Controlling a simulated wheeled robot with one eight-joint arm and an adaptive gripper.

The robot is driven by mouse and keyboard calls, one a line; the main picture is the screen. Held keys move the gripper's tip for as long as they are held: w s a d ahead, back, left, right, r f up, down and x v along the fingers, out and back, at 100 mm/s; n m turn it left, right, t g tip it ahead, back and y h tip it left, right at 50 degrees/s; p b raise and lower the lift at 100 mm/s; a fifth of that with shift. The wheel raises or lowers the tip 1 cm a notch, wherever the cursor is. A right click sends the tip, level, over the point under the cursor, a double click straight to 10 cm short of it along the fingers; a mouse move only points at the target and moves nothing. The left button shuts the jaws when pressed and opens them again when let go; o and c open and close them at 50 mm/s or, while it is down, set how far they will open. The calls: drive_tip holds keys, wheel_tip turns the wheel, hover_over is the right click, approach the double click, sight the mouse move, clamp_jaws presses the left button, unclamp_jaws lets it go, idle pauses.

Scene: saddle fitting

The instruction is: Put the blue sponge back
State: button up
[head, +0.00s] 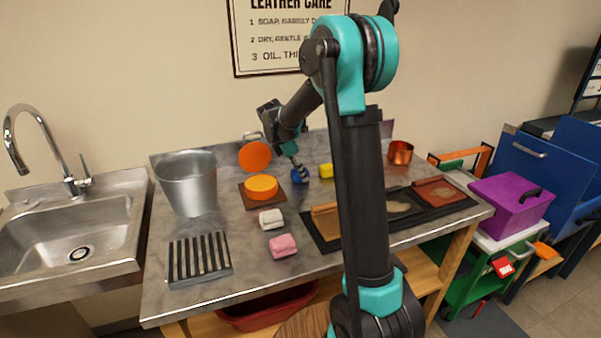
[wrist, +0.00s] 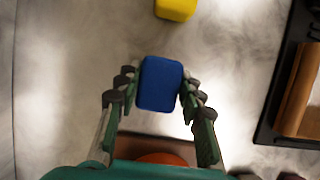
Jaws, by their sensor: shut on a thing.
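The blue sponge (wrist: 160,83) is a small rounded block between the two fingers of my gripper (wrist: 154,88) in the wrist view. The fingers are shut on its sides. In the head view the blue sponge (head: 299,175) shows small under my gripper (head: 296,168), over the back middle of the metal counter. I cannot tell whether it touches the counter. A slatted rack (head: 199,258) lies at the counter's front left, and its slats look empty.
A yellow block (head: 326,171) sits close to the right. An orange tin (head: 261,187) with its orange lid (head: 255,156) raised stands to the left. White (head: 271,219) and pink (head: 283,245) sponges lie in front. A metal bucket (head: 188,183) and dark tray (head: 400,205) flank them.

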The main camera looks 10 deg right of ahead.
drive_tip(key=shift+f, duration=0.2)
drive_tip(key=o, duration=1.1)
drive_tip(key=shift+r, duration=0.1)
drive_tip(key=v, duration=1.2)
drive_tip(key=shift+s+d+r, duration=0.1)
